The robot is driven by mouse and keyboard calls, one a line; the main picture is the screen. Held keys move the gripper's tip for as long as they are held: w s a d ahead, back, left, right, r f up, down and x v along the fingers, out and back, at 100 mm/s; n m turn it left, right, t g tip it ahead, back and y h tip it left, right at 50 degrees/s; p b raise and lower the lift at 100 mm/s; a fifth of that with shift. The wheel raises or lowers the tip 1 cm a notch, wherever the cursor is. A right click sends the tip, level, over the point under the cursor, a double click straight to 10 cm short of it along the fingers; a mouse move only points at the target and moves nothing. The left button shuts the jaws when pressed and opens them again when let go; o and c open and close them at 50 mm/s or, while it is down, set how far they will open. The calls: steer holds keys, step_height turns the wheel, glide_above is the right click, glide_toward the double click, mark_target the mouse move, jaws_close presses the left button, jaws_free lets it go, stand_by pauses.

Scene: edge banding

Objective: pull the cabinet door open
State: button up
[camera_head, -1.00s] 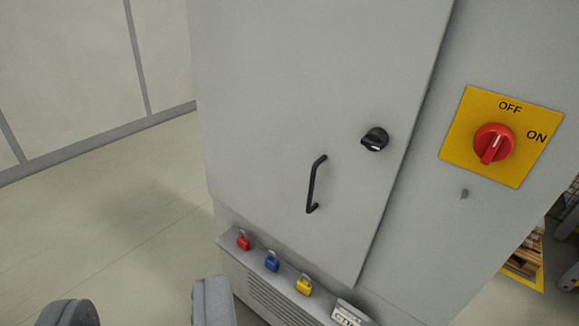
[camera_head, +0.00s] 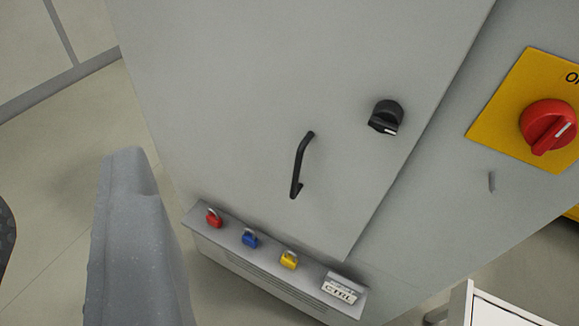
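The cabinet door (camera_head: 230,90) is a flat grey panel on a grey cabinet and looks shut. A black bar handle (camera_head: 302,165) stands upright, slightly tilted, on its lower part. A black knob (camera_head: 386,117) with a white mark sits up and right of the handle, near the door's right edge. My gripper (camera_head: 60,235) is at the lower left, with a grey finger and, at the left edge, part of a dark textured finger pad. The fingers are wide apart with nothing between them. The gripper is left of the handle and not touching it.
A ledge (camera_head: 318,272) below the door carries red (camera_head: 213,218), blue (camera_head: 250,238) and yellow (camera_head: 289,260) padlocks and a CTRL label (camera_head: 340,292). A red switch (camera_head: 548,126) on a yellow plate is at right. A white object (camera_head: 485,307) stands lower right. Floor is clear at left.

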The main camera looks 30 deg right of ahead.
steer(key=w+a+f, duration=0.5)
steer(key=w+f, duration=0.3)
steer(key=f, duration=0.1)
steer(key=m+g+h, duration=0.2)
steer(key=m+h, duration=0.6)
steer(key=h, duration=0.4)
glide_toward(296, 174)
steer(key=shift+b+x, duration=0.65)
steer(key=shift+x, duration=4.65)
steer(key=shift+c, duration=0.3)
